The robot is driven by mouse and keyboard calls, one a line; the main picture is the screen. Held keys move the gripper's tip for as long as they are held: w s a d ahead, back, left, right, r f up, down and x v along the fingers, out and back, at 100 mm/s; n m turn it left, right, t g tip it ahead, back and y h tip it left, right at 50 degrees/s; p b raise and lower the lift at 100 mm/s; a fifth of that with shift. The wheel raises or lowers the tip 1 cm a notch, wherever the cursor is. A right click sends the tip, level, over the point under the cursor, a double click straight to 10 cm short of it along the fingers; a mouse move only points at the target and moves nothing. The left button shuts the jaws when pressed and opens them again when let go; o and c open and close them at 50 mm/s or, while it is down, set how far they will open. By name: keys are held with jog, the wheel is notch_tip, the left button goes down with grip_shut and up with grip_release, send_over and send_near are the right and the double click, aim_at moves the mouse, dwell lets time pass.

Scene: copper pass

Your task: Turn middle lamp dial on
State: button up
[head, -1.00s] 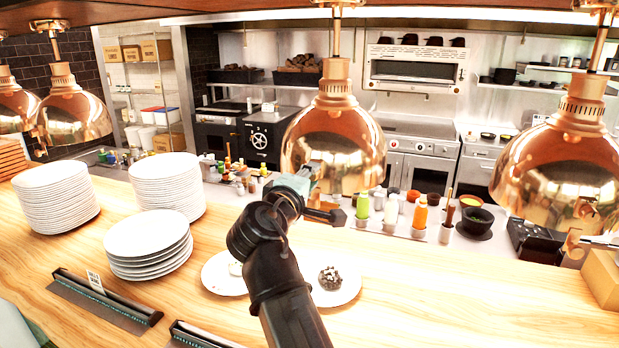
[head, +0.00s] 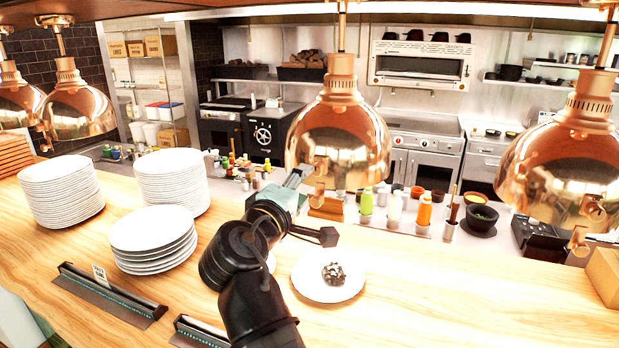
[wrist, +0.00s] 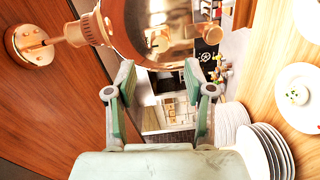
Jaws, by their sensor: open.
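The middle lamp (head: 340,135) is a shiny copper dome hanging over the pass. A small copper dial (head: 320,168) shows low on its front, with another copper piece (head: 318,196) hanging below. My gripper (head: 298,178), teal and grey, is just left of the dial at the shade's lower edge, apparently apart from it. In the wrist view my gripper (wrist: 160,76) is open with nothing between its fingers. The copper shade (wrist: 150,30) fills the space beyond the fingertips, and a copper dial piece (wrist: 158,42) shows against it. The dial's setting is too small to tell.
Another copper lamp (head: 563,165) hangs at the right, and more (head: 78,110) at the left. Plate stacks (head: 155,240) stand on the wooden counter (head: 450,300) left of my arm. A plate with food (head: 328,280) lies right of it. The right front counter is clear.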

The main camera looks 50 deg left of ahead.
jog(key=shift+v, duration=2.45)
